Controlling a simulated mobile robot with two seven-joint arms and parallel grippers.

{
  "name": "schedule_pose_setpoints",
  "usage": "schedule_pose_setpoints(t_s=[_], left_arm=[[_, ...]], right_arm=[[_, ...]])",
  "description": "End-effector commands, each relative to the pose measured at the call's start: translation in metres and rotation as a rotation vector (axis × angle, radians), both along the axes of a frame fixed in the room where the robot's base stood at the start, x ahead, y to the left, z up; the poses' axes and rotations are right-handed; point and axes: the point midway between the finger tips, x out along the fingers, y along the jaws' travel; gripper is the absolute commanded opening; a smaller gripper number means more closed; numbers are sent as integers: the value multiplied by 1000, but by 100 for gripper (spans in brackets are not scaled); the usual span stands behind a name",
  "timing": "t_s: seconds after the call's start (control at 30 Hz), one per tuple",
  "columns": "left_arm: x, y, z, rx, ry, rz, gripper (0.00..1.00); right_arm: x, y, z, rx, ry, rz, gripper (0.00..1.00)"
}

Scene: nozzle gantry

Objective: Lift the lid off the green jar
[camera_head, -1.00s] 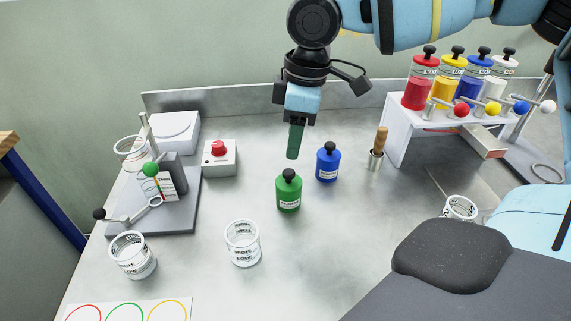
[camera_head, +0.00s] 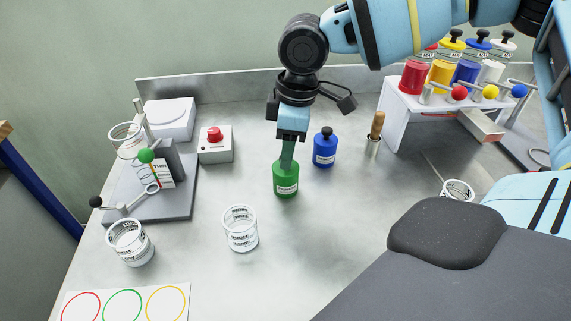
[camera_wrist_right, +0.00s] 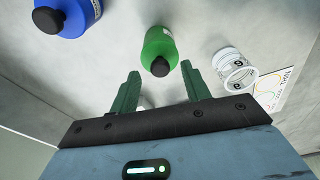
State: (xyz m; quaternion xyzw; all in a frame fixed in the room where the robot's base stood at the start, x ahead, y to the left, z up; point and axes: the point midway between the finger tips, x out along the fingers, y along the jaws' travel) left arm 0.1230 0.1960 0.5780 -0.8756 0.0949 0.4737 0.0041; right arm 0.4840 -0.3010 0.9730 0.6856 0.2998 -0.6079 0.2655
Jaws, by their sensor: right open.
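The green jar (camera_head: 286,185) stands upright on the metal table in the head view, with a white label on its front. My right gripper (camera_head: 287,166) points down over it, and its fingers hide the lid's knob there. In the right wrist view the green jar (camera_wrist_right: 160,42) lies ahead, and its black lid knob (camera_wrist_right: 160,67) shows near the gap between my open green fingertips. The fingers do not appear to touch the knob. My left gripper is not in view.
A blue jar (camera_head: 324,150) stands close to the right, with a wooden-handled tool in a holder (camera_head: 374,138) beyond. An empty glass beaker (camera_head: 240,230) stands in front. A grey box with a red button (camera_head: 215,146) is at the left. The front middle table is clear.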

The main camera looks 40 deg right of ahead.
Motion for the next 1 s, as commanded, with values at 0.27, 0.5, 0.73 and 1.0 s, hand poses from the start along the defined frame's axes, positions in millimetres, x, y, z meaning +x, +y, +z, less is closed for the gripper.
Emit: schedule_pose_setpoints(t_s=[0.27,0.5,0.73,1.0], left_arm=[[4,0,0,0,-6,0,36],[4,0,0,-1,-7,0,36],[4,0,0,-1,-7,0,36],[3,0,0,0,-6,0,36]], right_arm=[[1,2,-15,0,-1,0,47],[1,1,-14,0,-1,0,33],[1,1,-14,0,-1,1,2],[1,2,-14,0,-1,0,0]])
